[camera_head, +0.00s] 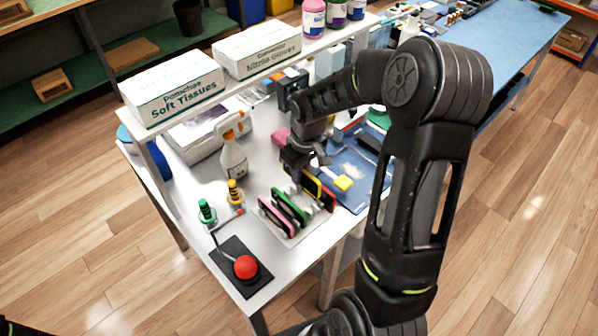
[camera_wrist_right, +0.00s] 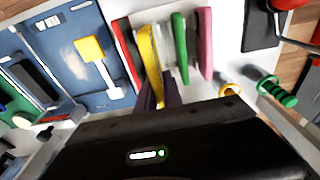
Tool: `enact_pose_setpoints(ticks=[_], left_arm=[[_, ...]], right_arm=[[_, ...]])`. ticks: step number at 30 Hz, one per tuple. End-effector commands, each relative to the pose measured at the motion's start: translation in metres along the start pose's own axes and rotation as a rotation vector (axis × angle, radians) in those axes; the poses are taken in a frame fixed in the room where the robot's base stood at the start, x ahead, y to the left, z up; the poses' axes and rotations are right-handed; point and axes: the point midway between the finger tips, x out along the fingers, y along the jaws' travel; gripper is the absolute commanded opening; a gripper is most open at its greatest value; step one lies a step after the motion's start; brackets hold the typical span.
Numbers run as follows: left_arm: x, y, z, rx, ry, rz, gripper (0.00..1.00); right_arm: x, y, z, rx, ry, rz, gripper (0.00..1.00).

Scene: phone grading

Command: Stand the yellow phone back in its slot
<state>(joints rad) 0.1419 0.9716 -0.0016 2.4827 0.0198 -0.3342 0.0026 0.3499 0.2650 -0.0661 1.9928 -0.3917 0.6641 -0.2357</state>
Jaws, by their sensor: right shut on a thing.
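The yellow phone (camera_wrist_right: 150,48) is between the fingers of my right gripper (camera_wrist_right: 160,95) in the right wrist view. It is on edge, in line with the row of phones. In the head view my right gripper (camera_head: 300,168) is over the far end of the rack (camera_head: 293,240), and the yellow phone (camera_head: 312,187) is partly hidden below it. A green phone (camera_head: 290,207) and a pink phone (camera_head: 275,216) stand in the rack on the near side. A red-edged phone (camera_wrist_right: 124,48) stands on the other side. I cannot tell whether the yellow phone's lower edge is seated.
A blue mat (camera_head: 354,200) with a yellow-headed tool (camera_head: 343,183) lies beyond the rack. A spray bottle (camera_head: 234,158), green and yellow ringed posts (camera_head: 207,211) and a red button (camera_head: 246,267) stand to the left. A shelf with boxes (camera_head: 172,88) runs along the back.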

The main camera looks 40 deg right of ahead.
Motion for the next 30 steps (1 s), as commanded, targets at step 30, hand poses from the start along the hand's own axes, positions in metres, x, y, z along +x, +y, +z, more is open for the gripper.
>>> enact_pose_setpoints(ticks=[30], left_arm=[[0.043, -0.009, -0.003, 0.008, 0.015, 0.014, 0.0]], right_arm=[[0.075, 0.0, 0.009, 0.0, 0.001, 0.0, 0.0]])
